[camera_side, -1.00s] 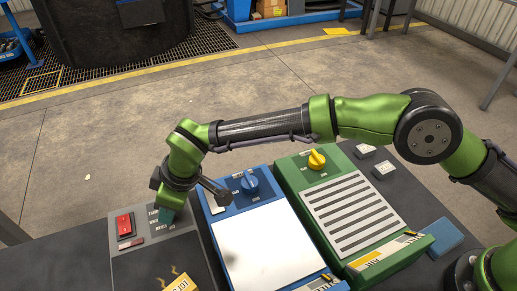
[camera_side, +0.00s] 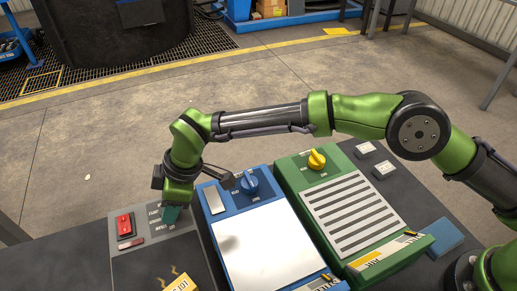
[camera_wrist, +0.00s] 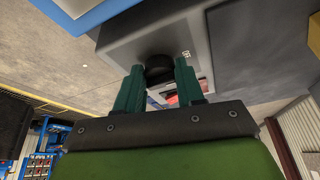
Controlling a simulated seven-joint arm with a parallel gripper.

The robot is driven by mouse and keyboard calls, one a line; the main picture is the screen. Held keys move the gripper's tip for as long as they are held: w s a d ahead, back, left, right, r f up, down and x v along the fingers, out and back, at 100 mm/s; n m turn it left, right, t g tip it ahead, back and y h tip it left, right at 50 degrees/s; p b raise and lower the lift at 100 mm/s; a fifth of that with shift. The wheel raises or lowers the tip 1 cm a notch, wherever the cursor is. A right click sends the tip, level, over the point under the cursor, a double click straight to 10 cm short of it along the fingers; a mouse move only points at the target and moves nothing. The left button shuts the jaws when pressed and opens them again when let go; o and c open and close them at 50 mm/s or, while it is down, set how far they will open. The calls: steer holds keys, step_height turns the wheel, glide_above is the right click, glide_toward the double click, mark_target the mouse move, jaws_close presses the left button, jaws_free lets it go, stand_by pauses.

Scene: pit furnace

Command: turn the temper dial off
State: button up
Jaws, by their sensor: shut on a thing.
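My gripper (camera_side: 170,215) points down at the grey unit (camera_side: 155,247) on the left of the bench. In the wrist view its two teal fingers (camera_wrist: 159,75) are shut on a dark round knob (camera_wrist: 158,62) on a grey panel, with small lettering beside it. In the side view my gripper hides this knob. A blue dial (camera_side: 249,184) on the blue unit and a yellow dial (camera_side: 316,160) on the green unit are out of my grip. I cannot read which dial is labelled temper.
A red switch (camera_side: 124,225) sits just left of my gripper. The blue unit (camera_side: 262,245) has a pale top plate, and the green unit (camera_side: 350,215) has a slotted one. Two white switches (camera_side: 384,170) lie farther right. My wrist's dark side arm reaches close to the blue dial.

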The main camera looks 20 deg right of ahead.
steer(key=o, duration=1)
steer(key=shift+o, duration=0.2)
steer(key=shift+r, duration=0.1)
steer(key=v, duration=1.6)
steer(key=shift+d+r, duration=0.25)
steer(key=shift+d, duration=0.05)
steer(key=shift+s, duration=0.1)
